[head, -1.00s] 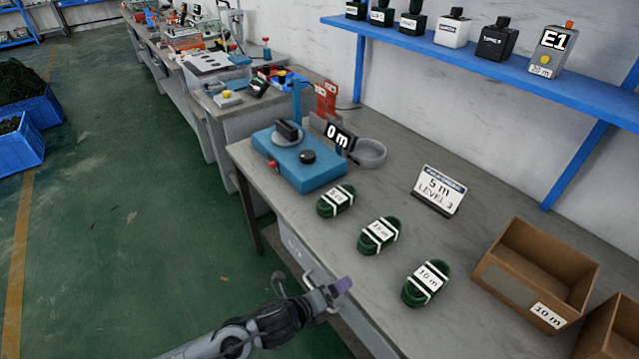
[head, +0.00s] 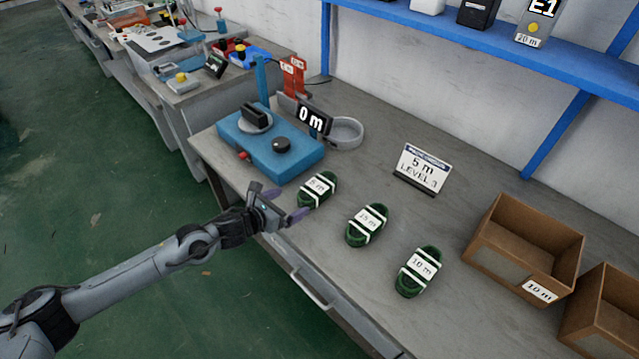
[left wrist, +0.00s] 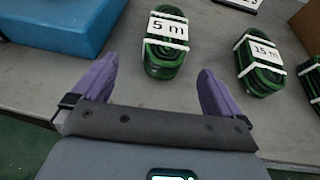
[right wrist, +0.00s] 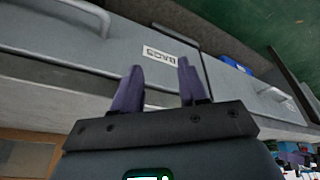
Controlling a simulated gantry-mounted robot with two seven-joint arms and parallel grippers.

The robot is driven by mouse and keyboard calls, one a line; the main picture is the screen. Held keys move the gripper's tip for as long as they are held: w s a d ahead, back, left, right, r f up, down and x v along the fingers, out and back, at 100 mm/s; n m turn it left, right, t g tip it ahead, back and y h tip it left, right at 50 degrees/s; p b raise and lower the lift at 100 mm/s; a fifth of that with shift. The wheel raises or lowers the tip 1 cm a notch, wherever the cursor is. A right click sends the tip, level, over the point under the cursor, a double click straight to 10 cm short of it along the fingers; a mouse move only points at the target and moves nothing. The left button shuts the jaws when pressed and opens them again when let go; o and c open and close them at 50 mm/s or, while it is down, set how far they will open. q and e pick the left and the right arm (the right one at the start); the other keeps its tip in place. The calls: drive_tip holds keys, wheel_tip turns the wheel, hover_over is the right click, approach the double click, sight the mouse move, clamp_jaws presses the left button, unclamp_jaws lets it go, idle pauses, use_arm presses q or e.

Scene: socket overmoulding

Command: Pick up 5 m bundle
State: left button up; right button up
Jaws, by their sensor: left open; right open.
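The 5 m bundle (head: 317,190) is a green coiled cable with white bands and a label, lying on the grey bench next to the blue machine. It also shows in the left wrist view (left wrist: 165,50), beyond and between the fingertips. My left gripper (head: 279,203) is open and empty at the bench's front edge, just short of the bundle. In the left wrist view its purple fingers (left wrist: 157,84) are wide apart. My right gripper (right wrist: 160,80) is open and empty, facing a drawer front; it is not in the head view.
A 15 m bundle (head: 367,225) and a 10 m bundle (head: 418,271) lie in a row to the right. The blue machine (head: 268,146) stands left of the 5 m bundle. A sign (head: 422,168) and cardboard boxes (head: 500,262) stand behind and right.

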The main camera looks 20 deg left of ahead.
sight(299, 199)
use_arm(q)
drive_tip(key=x, duration=0.3)
drive_tip(key=shift+w+d+f+b, duration=0.1)
drive_tip(key=shift+d+f+b, duration=0.15)
drive_tip(key=shift+b, duration=0.15)
drive_tip(key=shift+w+d+f, duration=0.1)
drive_tip(key=shift+w+d, duration=0.1)
drive_tip(key=shift+w+d+f+b, duration=0.2)
drive_tip(key=shift+w+b, duration=0.1)
drive_tip(key=shift+w, duration=0.35)
drive_tip(key=b+x, duration=0.1)
drive_tip(key=x, duration=0.2)
drive_tip(key=shift+d, duration=0.3)
drive_tip(key=shift+w+d+f, duration=0.1)
drive_tip(key=shift+w+d, duration=0.1)
drive_tip(key=shift+w, duration=0.35)
drive_tip(key=shift+a, duration=0.1)
use_arm(e)
drive_tip(key=f, duration=0.3)
drive_tip(key=shift+s+f, duration=0.1)
drive_tip(key=shift+s, duration=0.2)
use_arm(q)
drive_tip(key=shift+c, duration=0.2)
drive_tip(key=c, duration=0.9)
drive_tip(key=shift+c, duration=0.8)
use_arm(e)
drive_tip(key=shift+a, duration=0.1)
